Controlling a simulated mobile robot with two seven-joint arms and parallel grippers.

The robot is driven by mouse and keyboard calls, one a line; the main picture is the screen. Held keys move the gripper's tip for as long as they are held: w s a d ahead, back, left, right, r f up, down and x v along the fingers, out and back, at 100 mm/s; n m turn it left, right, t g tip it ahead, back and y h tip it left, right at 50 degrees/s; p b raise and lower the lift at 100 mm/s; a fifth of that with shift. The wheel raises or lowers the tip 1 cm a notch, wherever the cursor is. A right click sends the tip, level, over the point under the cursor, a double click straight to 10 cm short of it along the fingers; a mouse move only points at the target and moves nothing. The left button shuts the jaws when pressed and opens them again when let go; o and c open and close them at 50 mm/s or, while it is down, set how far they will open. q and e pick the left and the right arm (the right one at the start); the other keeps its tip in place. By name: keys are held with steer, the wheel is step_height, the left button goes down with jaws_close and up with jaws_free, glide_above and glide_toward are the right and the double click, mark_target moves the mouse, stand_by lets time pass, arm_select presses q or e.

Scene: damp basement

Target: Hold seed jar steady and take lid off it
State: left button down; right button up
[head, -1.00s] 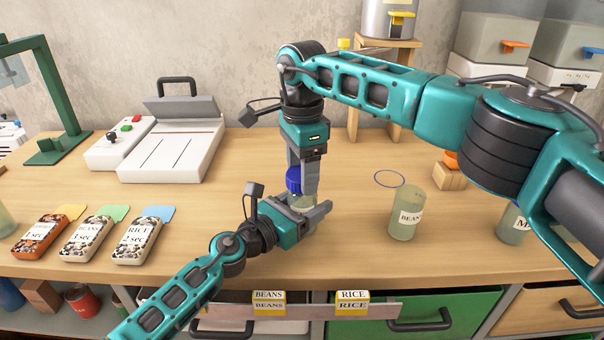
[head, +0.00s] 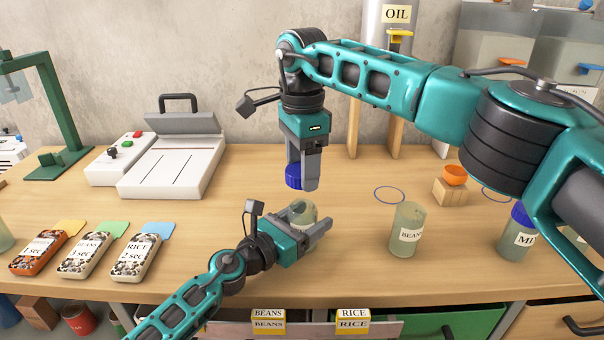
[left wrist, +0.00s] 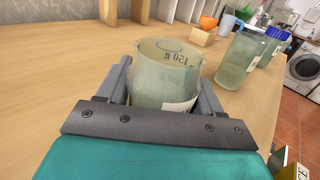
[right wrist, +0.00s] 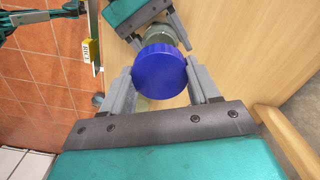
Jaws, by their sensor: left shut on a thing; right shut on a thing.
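The seed jar (head: 303,213) is a pale greenish, see-through jar standing on the table; it fills the middle of the left wrist view (left wrist: 168,75), its top open. My left gripper (head: 312,232) is shut around the jar's sides. The blue lid (head: 293,176) is off the jar, a little above it. My right gripper (head: 303,185) points down and is shut on the lid, which also shows large in the right wrist view (right wrist: 159,70). The jar's label is mostly hidden by the left gripper.
An open jar labelled BEANS (head: 406,232) stands to the right, near a blue ring (head: 389,195) on the table. A blue-lidded jar (head: 517,232) is farther right. Seed packets (head: 86,255) lie at left, near a white sealing machine (head: 172,165). The table's middle is fairly clear.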

arm_select(q)
steer(key=shift+c, duration=0.5)
jaws_free()
steer(key=shift+a, duration=0.1)
